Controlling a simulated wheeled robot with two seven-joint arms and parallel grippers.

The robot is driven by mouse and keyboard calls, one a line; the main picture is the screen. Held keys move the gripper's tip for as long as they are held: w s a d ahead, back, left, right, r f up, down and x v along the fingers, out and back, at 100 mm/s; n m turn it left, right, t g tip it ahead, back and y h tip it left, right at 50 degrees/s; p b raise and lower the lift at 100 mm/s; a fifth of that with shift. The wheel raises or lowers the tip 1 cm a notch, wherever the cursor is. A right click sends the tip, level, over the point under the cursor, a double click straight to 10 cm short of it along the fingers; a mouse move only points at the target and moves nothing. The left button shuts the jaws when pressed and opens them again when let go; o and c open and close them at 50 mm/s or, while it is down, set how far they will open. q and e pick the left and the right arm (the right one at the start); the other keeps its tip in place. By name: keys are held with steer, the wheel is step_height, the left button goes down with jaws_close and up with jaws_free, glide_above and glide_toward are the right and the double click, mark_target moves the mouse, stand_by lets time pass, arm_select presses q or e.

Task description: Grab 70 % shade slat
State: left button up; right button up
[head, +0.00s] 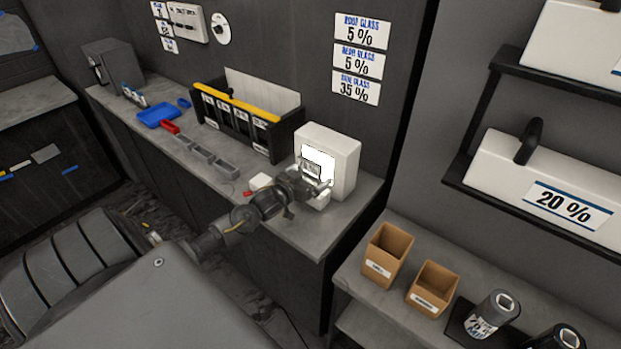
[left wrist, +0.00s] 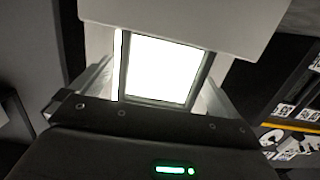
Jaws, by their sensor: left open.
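A white box (head: 349,163) with a brightly lit front stands at the right end of the counter. My left gripper (head: 316,180) is open in front of its lit face. In the left wrist view, the bright panel (left wrist: 160,68) with a grey frame lies between the two spread fingers, which show no clear contact with it. A small label shows by the lit face, too small to read. A dark rack (head: 262,140) with a yellow top bar and several labelled slots stands left of the box. I cannot read a 70 % mark anywhere. My right gripper is out of view.
Grey bins (head: 205,153), a blue tray (head: 160,116) and a red item (head: 169,127) lie on the counter, left of the gripper. Two brown boxes (head: 388,254) and dark rolls (head: 494,312) stand on the lower right shelf. A wall sign (head: 357,60) hangs above.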

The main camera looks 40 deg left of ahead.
arm_select(q)
steer(key=c, duration=1)
